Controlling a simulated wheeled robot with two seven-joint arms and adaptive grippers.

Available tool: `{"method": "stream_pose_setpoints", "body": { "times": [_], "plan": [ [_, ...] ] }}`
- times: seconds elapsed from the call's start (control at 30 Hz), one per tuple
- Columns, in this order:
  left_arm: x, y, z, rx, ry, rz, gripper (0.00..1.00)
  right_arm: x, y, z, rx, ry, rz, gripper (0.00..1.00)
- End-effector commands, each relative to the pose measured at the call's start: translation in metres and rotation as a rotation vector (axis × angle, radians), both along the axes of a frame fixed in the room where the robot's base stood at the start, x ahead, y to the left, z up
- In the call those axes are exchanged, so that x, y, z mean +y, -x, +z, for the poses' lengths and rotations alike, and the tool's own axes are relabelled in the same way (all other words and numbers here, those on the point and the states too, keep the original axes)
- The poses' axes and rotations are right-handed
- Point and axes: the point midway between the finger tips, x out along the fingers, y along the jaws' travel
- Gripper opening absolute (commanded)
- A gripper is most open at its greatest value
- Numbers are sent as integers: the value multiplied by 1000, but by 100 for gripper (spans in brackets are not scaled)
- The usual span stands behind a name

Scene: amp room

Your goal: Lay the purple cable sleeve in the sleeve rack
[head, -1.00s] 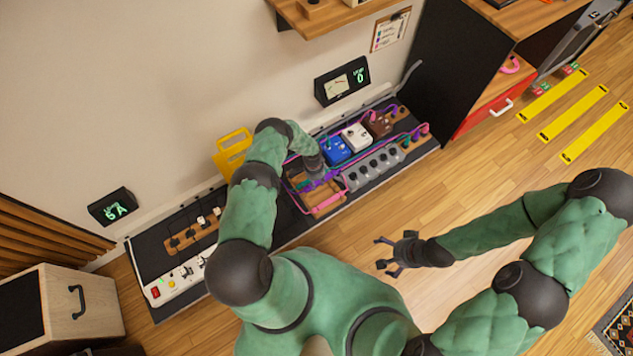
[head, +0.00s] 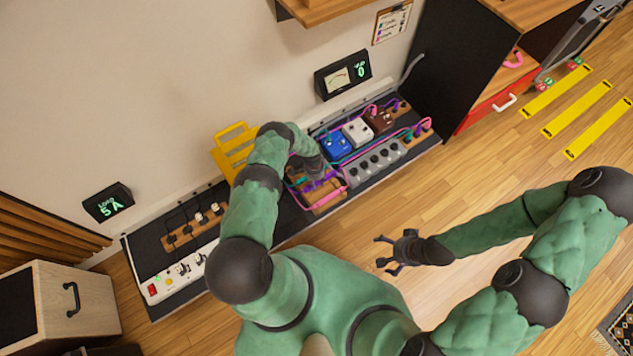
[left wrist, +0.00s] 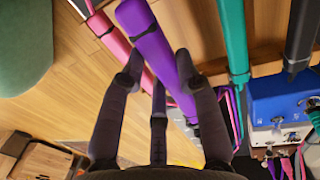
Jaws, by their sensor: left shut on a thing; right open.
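My left gripper (head: 316,178) is low over the pedalboard, shut on the purple cable sleeve (left wrist: 150,38). In the left wrist view, its fingers (left wrist: 160,80) close around the sleeve, which runs slanting away from them. In the head view, the hand and forearm hide most of the sleeve. The wooden sleeve rack (head: 328,202) lies directly below and beside this gripper. I cannot tell whether the sleeve touches the rack. A pink sleeve (left wrist: 108,34) and a teal sleeve (left wrist: 232,40) lie on either side of the purple one. My right gripper (head: 400,252) is open and empty above the floor.
A yellow rack (head: 232,150) leans against the wall.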

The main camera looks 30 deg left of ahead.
Motion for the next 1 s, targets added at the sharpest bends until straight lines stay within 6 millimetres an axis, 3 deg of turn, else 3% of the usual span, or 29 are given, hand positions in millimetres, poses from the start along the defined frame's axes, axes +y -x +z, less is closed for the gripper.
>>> {"method": "stream_pose_setpoints", "body": {
  "times": [0.17,1.0],
  "plan": [
    [0,0,-11,0,0,1,0,0,0,-8,0,0,0,100],
    [0,0,-47,0,0,0,0,0,0,-6,0,0,0,100]
  ]
}}
